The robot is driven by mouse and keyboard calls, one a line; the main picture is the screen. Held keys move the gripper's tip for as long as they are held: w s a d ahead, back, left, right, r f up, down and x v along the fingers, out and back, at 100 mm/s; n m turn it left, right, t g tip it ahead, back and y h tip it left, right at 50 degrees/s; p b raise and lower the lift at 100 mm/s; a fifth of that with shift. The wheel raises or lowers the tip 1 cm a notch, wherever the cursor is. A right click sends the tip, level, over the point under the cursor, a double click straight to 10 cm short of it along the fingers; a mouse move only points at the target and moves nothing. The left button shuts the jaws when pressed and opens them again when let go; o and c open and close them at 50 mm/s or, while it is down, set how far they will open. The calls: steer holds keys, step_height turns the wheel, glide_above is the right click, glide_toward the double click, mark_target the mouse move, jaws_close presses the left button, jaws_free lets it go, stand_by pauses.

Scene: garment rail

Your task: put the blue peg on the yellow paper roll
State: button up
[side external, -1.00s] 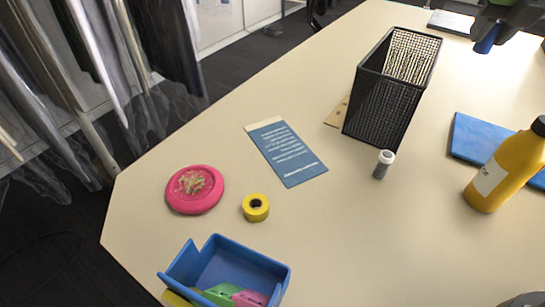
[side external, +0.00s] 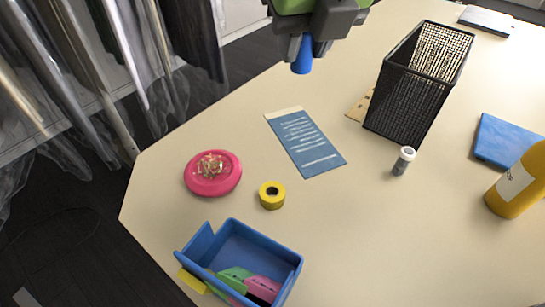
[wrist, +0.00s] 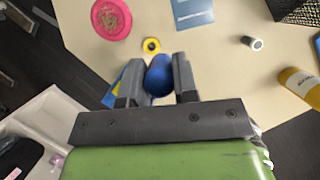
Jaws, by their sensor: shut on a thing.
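The blue peg (side external: 302,56) is held between the fingers of my gripper (side external: 307,46), high above the table in the side external view. In the wrist view the peg (wrist: 158,76) sits between the two grey fingers of my gripper (wrist: 157,82). The yellow paper roll (side external: 272,195) lies on the table with its dark hole facing up, below and a little left of the peg in the side view. In the wrist view the roll (wrist: 151,46) shows just beyond the peg. The peg and the roll are apart.
A pink dish (side external: 213,174) stands left of the roll, and a blue bin (side external: 272,257) with colored items in front. A blue leaflet (side external: 306,144), a grey canister (side external: 404,160), a black mesh basket (side external: 405,100) and a yellow bottle (side external: 517,182) are around. Table between roll and canister is clear.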

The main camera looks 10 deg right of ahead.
steer(key=s+a, duration=0.3)
steer(key=a, duration=0.1)
glide_above(269, 184)
steer(key=s, duration=0.2)
steer(key=shift+n, duration=0.4)
steer(key=f, duration=1.6)
steer(key=shift+w+d+f, duration=0.2)
steer(key=shift+f, duration=2.4)
steer(key=shift+f, duration=0.1)
steer(key=o, duration=0.9)
steer(key=v, duration=1.2)
steer(key=shift+d, duration=0.2)
